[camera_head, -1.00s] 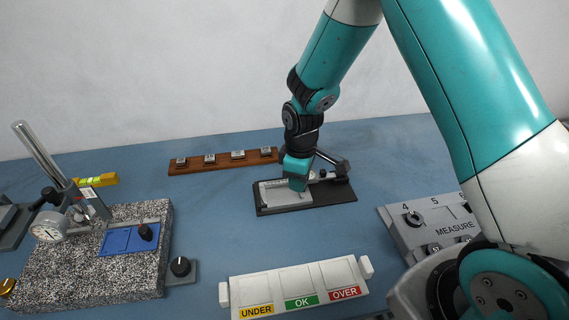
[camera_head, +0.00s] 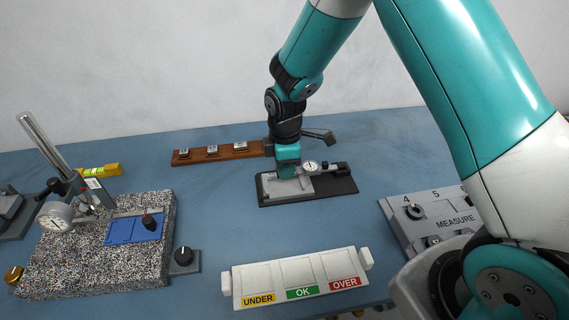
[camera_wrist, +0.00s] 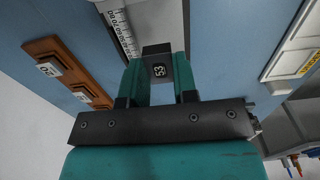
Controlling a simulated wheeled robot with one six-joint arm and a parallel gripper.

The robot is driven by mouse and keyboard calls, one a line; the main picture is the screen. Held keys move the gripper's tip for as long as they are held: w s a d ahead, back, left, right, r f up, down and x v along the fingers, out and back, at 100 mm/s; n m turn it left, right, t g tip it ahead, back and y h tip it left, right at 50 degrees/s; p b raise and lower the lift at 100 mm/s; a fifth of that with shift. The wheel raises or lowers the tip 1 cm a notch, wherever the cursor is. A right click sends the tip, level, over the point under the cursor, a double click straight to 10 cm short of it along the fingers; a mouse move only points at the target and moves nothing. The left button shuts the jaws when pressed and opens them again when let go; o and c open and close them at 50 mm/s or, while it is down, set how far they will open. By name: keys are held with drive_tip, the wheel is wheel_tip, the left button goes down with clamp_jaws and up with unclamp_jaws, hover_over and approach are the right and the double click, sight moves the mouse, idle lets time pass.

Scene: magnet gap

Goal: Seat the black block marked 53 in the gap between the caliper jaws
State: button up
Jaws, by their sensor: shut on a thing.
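The black block marked 53 (camera_wrist: 157,64) is held between the teal fingers of my gripper (camera_wrist: 158,78) in the wrist view. In the head view my gripper (camera_head: 288,172) is over the left part of the caliper (camera_head: 300,186), which lies on a dark base plate (camera_head: 335,186). The block is hidden there behind the gripper. In the wrist view the caliper's scale (camera_wrist: 122,32) lies beyond the block, to its left. The caliper jaws and their gap are not clearly visible, so I cannot tell whether the block touches them.
A wooden rack (camera_head: 190,156) with several small marked blocks stands behind. A white tray labelled UNDER, OK, OVER (camera_head: 300,278) is in front. A granite stand with a dial gauge (camera_head: 100,260) is at left, and a MEASURE panel (camera_head: 425,220) at right. Blue table between is clear.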

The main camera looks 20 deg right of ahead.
sight(285, 187)
drive_tip(key=shift+f+b, duration=1.4)
drive_tip(key=shift+f, duration=1)
drive_tip(key=shift+f, duration=0.15)
drive_tip(key=o, duration=1)
drive_tip(key=shift+c, duration=0.2)
drive_tip(key=c, duration=0.5)
drive_tip(key=shift+c, duration=0.2)
drive_tip(key=shift+r+p, duration=1.8)
drive_tip(key=shift+r, duration=0.5)
